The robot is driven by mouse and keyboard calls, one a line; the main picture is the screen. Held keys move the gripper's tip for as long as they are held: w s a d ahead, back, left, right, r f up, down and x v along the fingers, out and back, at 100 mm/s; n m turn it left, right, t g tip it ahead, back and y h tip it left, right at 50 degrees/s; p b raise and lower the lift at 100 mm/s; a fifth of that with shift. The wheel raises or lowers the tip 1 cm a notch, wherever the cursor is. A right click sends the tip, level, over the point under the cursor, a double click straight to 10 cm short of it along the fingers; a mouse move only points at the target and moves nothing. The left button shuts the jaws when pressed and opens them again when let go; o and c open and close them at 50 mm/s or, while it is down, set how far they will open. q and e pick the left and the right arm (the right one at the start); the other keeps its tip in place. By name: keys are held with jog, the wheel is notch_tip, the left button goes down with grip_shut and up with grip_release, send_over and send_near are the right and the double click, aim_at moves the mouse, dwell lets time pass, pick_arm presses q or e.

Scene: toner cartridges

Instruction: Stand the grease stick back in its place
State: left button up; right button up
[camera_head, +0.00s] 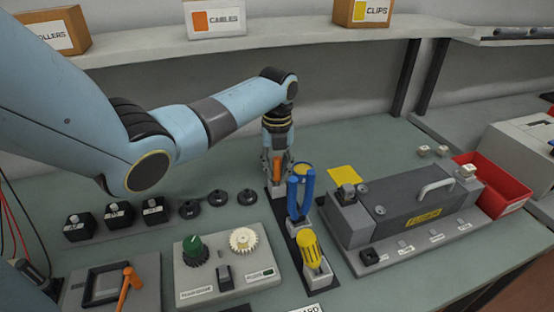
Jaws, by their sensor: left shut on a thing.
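My left gripper (277,172) reaches down at the back end of a narrow black rack. It is shut on an upright orange stick (281,163), which I take to be the grease stick. The fingers partly cover the stick. Its lower end is near the rack's rear place, and I cannot tell whether it is seated there. Blue-handled pliers (300,190) stand in the rack just in front of it, and a yellow-handled tool (310,250) stands nearest me. I see no right gripper.
A grey box with a handle (405,204) and a red bin (497,186) stand to the right. A control panel (226,270) and several black blocks and knobs (119,215) are to the left. A shelf (140,46) with boxes hangs behind.

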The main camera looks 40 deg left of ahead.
pick_arm(q)
jog(key=shift+f, duration=0.1)
jog(key=o, duration=1)
jog(key=shift+c, duration=0.2)
notch_tip(320, 180, up, 12)
jog(key=shift+r, duration=0.1)
